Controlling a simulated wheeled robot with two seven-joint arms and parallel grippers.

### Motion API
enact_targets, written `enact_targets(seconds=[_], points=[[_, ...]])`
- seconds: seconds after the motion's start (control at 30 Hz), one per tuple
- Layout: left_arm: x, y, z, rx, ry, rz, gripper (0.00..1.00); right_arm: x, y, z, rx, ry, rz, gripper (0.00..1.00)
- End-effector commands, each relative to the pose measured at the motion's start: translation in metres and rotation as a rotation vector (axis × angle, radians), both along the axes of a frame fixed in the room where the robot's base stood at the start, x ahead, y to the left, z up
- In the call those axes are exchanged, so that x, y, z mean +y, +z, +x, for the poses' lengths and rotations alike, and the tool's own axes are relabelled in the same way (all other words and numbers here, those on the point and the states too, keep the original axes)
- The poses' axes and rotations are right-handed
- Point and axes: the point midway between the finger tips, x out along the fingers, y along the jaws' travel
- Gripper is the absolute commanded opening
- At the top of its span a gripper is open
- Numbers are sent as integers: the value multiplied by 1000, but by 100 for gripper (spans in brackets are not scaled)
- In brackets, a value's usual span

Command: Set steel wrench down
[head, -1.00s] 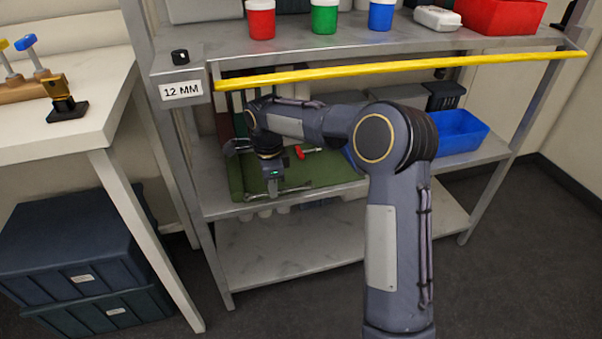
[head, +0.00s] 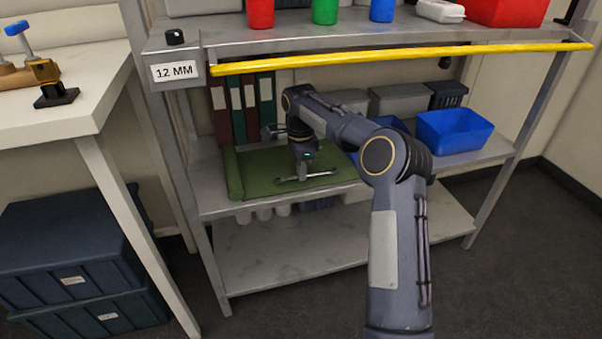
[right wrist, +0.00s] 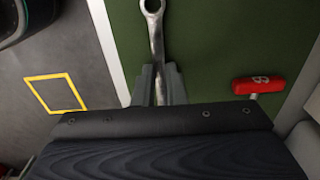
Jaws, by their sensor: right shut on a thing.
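My right gripper (head: 298,179) reaches under the upper shelf and points down over the green mat (head: 245,178) on the middle shelf. It is shut on the steel wrench (head: 323,175), which lies level and roughly crosswise low over the mat; I cannot tell whether it touches. In the right wrist view, the gripper fingers (right wrist: 158,86) clasp the wrench shaft, and the ring end of the wrench (right wrist: 152,6) extends beyond them over the green mat (right wrist: 215,45). My left gripper is out of view.
A red-handled tool (right wrist: 258,84) lies on the mat beside the gripper. Binders (head: 252,105) stand behind the mat, and a blue bin (head: 455,131) sits to the right. A yellow bar (head: 400,55) runs along the upper shelf's front, above my arm.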

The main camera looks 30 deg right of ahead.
Motion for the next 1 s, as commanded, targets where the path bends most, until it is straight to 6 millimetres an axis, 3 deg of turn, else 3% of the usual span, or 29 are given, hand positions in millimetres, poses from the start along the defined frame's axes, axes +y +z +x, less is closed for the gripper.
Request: enact_targets(seconds=[0.27,0.3,0.43,0.73,1.0], points=[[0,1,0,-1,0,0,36,1,-1,0,0,1,0,0],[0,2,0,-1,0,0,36,1,-1,0,0,1,1,16],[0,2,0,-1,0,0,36,1,-1,0,0,1,1,33],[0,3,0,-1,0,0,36,0,4,0,-2,0,0,33],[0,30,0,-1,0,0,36,1,51,1,-3,1,-1,33]])
